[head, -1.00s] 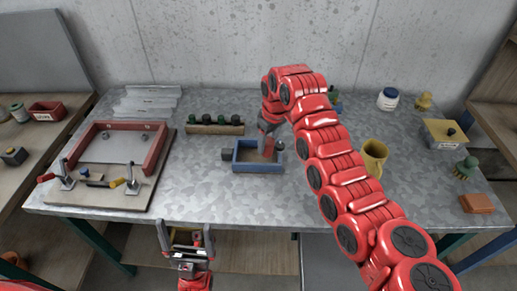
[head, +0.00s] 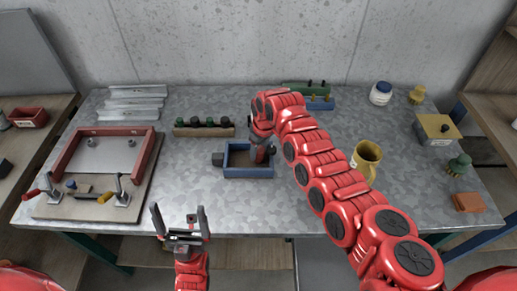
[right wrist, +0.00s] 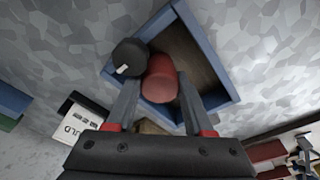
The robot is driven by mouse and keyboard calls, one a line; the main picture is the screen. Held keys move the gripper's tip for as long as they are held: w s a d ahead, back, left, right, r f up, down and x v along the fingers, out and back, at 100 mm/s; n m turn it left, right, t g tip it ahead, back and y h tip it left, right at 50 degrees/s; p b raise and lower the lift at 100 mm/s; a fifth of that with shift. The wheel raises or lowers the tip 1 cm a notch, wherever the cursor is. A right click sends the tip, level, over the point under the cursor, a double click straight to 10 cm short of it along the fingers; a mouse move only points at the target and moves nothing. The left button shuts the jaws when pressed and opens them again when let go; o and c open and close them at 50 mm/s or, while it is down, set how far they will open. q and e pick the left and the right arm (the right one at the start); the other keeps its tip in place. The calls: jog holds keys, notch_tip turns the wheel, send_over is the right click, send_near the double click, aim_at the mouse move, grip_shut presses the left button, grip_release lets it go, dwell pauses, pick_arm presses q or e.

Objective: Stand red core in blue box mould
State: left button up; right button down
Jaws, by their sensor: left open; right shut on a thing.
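The blue box mould (head: 235,173) is an open rectangular frame near the middle of the metal table. In the right wrist view the red core (right wrist: 160,82), a short cylinder, is between my right fingers, over the inside of the blue mould (right wrist: 207,45). I cannot tell whether its lower end touches the floor. My left gripper (head: 179,214) is open and empty before the table's front edge.
A red-framed board (head: 100,165) with clamps lies at left. A rack of dark knobs (head: 204,128) stands behind the mould. A yellow mug (head: 366,158) is right of my right arm. The table in front of the mould is clear.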

jog(key=shift+s+f, duration=0.15)
jog(key=shift+f, duration=0.2)
jog(key=shift+f, duration=0.25)
jog(key=shift+c, duration=1.4)
grip_release()
jog(key=shift+r, duration=0.1)
